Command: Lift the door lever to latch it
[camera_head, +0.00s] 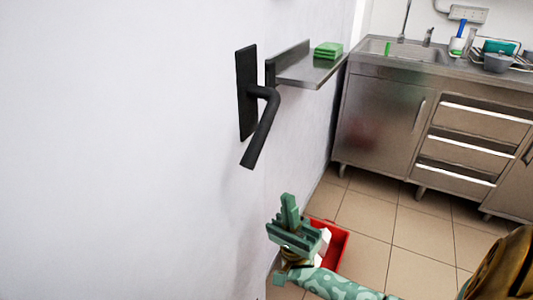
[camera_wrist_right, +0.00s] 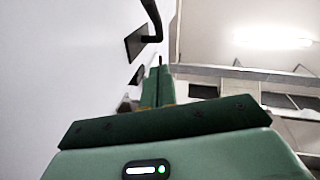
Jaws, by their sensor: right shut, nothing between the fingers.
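The black door lever (camera_head: 262,130) sits on a dark backplate (camera_head: 246,95) on the white door (camera_head: 120,150). Its handle slants steeply downward, with its free end low. My right gripper (camera_head: 289,205) is below the lever and a little to its right in the picture, apart from it, fingers pointing up. It is shut and empty. In the right wrist view the shut fingers (camera_wrist_right: 158,78) point up, and the lever (camera_wrist_right: 152,18) is beyond them at the top, partly cut off by the frame. My left gripper is not in view.
A metal shelf (camera_head: 308,70) with green sponges (camera_head: 328,50) juts from the wall just right of the lever. A red bin (camera_head: 333,240) stands on the tiled floor behind my right gripper. A steel sink cabinet (camera_head: 380,120) is at the back right. Open floor lies between.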

